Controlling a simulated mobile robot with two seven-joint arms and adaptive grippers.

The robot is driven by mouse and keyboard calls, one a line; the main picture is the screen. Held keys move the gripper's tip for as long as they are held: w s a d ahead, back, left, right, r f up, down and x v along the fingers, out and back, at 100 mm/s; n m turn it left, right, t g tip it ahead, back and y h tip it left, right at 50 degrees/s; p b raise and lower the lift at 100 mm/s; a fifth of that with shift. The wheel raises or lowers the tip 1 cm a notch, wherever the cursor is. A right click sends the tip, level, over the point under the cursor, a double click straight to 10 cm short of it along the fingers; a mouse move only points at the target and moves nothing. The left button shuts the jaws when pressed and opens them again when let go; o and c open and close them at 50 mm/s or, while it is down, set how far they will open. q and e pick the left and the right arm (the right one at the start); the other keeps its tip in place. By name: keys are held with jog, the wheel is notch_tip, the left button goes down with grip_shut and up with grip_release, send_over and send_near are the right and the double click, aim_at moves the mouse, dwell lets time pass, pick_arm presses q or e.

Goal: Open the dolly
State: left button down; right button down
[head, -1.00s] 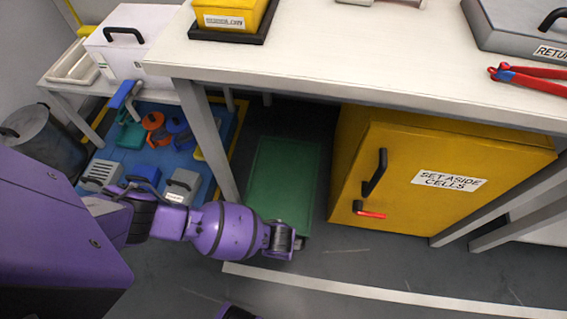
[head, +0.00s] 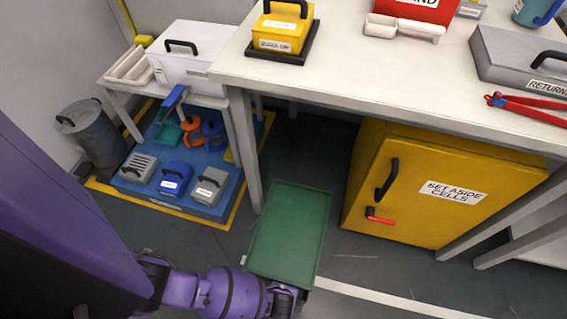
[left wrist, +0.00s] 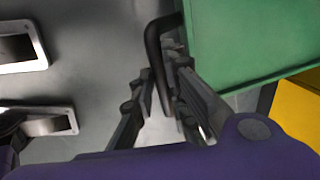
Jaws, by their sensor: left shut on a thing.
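The dolly is a low green tray-like platform (head: 289,232) on the floor, now partly out from under the white table in the head view. Its green top also shows at the upper right of the left wrist view (left wrist: 245,40). A dark bar handle (left wrist: 153,50) stands at its near edge. My left gripper (left wrist: 165,75) is shut on this handle, with the fingers on either side of it. In the head view my left gripper (head: 285,298) is at the dolly's near end, and the handle is hidden there. My right gripper is not in view.
A yellow cabinet (head: 415,225) labelled "SET ASIDE CELLS" stands right of the dolly. A table leg (head: 245,150) and a blue mat (head: 215,208) with several items are to its left. A grey bin (head: 95,138) stands far left.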

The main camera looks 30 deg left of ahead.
pick_arm(q)
jog(key=c, duration=1.7)
grip_release()
jog(key=shift+c, duration=0.2)
notch_tip(320, 180, up, 12)
jog(key=s, duration=0.2)
jog(key=shift+s+d+f, duration=0.15)
jog(key=shift+s+d, duration=0.05)
jog(key=shift+d, duration=0.15)
